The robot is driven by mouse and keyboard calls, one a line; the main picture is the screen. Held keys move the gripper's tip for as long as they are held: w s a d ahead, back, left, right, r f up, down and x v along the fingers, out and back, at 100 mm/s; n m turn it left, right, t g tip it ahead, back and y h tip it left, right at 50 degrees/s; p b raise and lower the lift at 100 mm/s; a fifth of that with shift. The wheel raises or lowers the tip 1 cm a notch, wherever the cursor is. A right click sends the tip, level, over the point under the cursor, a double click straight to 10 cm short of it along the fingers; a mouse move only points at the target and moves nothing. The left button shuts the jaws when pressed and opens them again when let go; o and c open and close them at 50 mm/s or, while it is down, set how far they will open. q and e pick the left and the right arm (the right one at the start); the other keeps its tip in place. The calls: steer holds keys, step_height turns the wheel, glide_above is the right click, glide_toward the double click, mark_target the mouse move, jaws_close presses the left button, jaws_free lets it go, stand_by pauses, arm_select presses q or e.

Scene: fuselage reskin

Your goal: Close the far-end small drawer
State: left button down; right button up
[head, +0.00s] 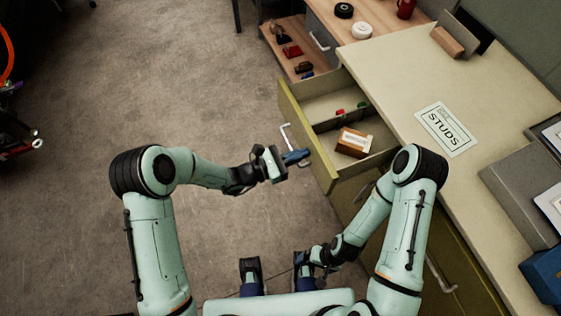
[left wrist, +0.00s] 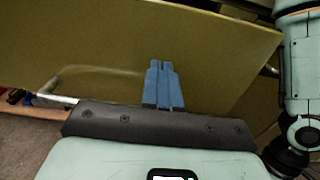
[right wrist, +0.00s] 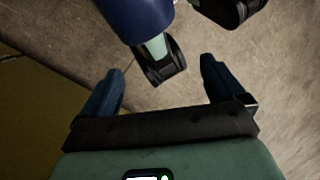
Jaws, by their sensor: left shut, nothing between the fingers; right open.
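In the head view an olive-fronted drawer (head: 306,138) stands pulled out from the beige-topped cabinet, with a white bar handle (head: 290,136) on its front. It has compartments holding a brown box with a white label (head: 353,142) and small red and green items. My left gripper (head: 303,157) is shut and empty, close to the drawer's front beside the handle. In the left wrist view its blue fingers (left wrist: 163,84) are together in front of the drawer front (left wrist: 140,45); I cannot tell whether they touch it. My right gripper (right wrist: 162,85) is open and empty, low, over the floor.
The cabinet top (head: 400,75) carries a STUDS label (head: 445,128), a grey case (head: 525,190) and a blue box (head: 545,272). Wooden shelves (head: 290,55) with small items stand beyond the drawer. The floor (head: 190,70) on the left is mostly clear.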

mark_target(360, 133)
arm_select(q)
steer(key=b+x, duration=0.5)
steer(key=x, duration=1.4)
steer(key=shift+d+f+b, duration=0.15)
steer(key=shift+d+b, duration=0.05)
steer(key=shift+b, duration=0.1)
steer(key=shift+w+d, duration=0.2)
steer(key=shift+d, duration=0.25)
steer(key=shift+r, duration=0.25)
arm_select(e)
steer(key=shift+t, duration=0.6)
steer(key=f, duration=0.1)
steer(key=w+f, duration=0.1)
steer(key=f, duration=0.1)
steer(key=w+f, duration=0.1)
steer(key=f, duration=0.1)
steer(key=shift+w+f, duration=0.1)
steer(key=shift+w, duration=0.15)
arm_select(q)
steer(key=shift+r, duration=0.15)
